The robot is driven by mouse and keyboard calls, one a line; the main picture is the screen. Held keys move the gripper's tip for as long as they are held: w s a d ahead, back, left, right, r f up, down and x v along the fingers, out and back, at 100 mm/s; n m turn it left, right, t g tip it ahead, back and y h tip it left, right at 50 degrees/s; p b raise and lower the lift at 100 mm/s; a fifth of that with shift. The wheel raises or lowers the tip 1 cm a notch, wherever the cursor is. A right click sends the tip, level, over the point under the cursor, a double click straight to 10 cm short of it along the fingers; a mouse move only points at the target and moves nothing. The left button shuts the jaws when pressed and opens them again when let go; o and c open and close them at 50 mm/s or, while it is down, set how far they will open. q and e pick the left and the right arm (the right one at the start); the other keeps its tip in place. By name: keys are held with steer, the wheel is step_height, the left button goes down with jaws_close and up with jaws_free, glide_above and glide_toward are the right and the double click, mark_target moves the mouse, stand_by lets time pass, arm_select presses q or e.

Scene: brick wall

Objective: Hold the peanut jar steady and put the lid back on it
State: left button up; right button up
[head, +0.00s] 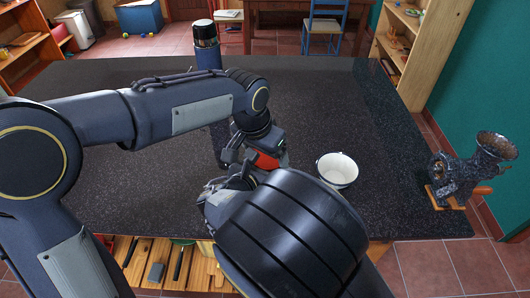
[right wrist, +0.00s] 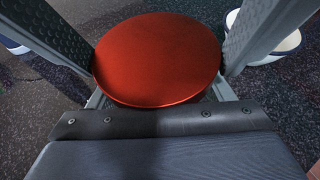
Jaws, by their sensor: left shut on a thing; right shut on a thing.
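The red lid (right wrist: 157,58) lies between the two grey fingers of my right gripper (right wrist: 157,45) in the right wrist view, its round top facing the camera. In the head view a red patch of the lid (head: 266,161) shows between my two grippers. My left gripper (head: 250,148) comes from the far side and is shut there, close beside the red patch. The peanut jar cannot be made out; the arms and the lid hide what the left gripper holds. I cannot tell whether the lid touches the jar. My right gripper is largely covered by its own arm in the head view.
A white pot with a dark rim (head: 337,172) stands just right of the grippers on the dark speckled table (head: 330,100). The table's back right is clear.

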arm_select(q)
steer(key=shift+s+a+f, duration=0.1)
steer(key=shift+s+f, duration=0.15)
steer(key=shift+f, duration=0.25)
arm_select(e)
steer(key=shift+w+d, duration=0.15)
steer(key=shift+d, duration=0.1)
arm_select(q)
steer(key=o, duration=1)
arm_select(e)
steer(key=c, duration=0.5)
arm_select(q)
steer(key=o, duration=0.3)
arm_select(e)
steer(key=shift+a, duration=0.1)
arm_select(q)
steer(key=shift+w+r, duration=0.15)
steer(key=shift+r, duration=2.2)
arm_select(e)
steer(key=shift+a, duration=0.1)
